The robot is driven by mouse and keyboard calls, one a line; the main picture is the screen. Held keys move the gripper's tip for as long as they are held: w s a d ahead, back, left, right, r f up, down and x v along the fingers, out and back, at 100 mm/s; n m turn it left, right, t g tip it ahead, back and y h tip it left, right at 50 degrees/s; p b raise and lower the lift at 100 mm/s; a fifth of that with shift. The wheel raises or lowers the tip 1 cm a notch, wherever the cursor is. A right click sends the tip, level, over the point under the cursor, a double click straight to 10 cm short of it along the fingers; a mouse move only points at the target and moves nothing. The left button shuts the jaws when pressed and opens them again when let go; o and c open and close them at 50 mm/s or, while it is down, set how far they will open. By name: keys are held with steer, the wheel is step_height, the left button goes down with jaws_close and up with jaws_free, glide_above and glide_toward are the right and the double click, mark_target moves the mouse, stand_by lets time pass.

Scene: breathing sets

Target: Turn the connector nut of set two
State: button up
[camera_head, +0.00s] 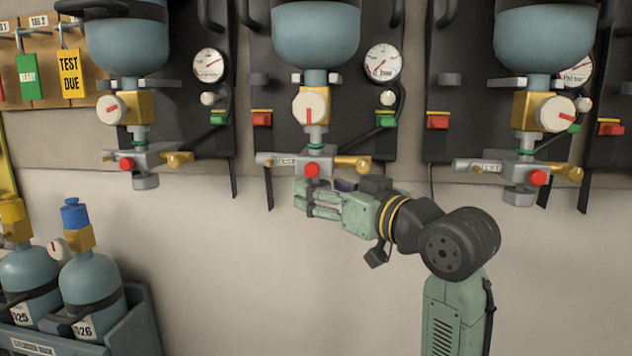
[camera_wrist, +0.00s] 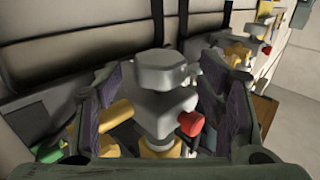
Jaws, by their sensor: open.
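The middle breathing set (camera_head: 316,35) hangs on its dark backplate; I cannot read its set number clearly. Under its blue-grey cylinder are a yellow block, a white dial (camera_head: 309,108) with an upright red mark, and a grey fitting with a red knob (camera_head: 311,170). My gripper (camera_head: 303,198) is at the bottom of this fitting and mostly hides the nut there. In the wrist view, the grey faceted connector nut (camera_wrist: 160,68) stands between my two open jaws (camera_wrist: 162,85), with visible gaps on both sides. No contact shows.
Similar sets hang on the left (camera_head: 127,45) and right (camera_head: 543,40), with protruding fittings. A cylinder rack (camera_head: 130,315) with two cylinders stands at lower left. A tag board (camera_head: 45,60) is at upper left. The wall below the sets is bare.

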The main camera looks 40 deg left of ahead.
steer(key=shift+x, duration=1.35)
steer(key=shift+c, duration=0.3)
steer(key=c, duration=1.1)
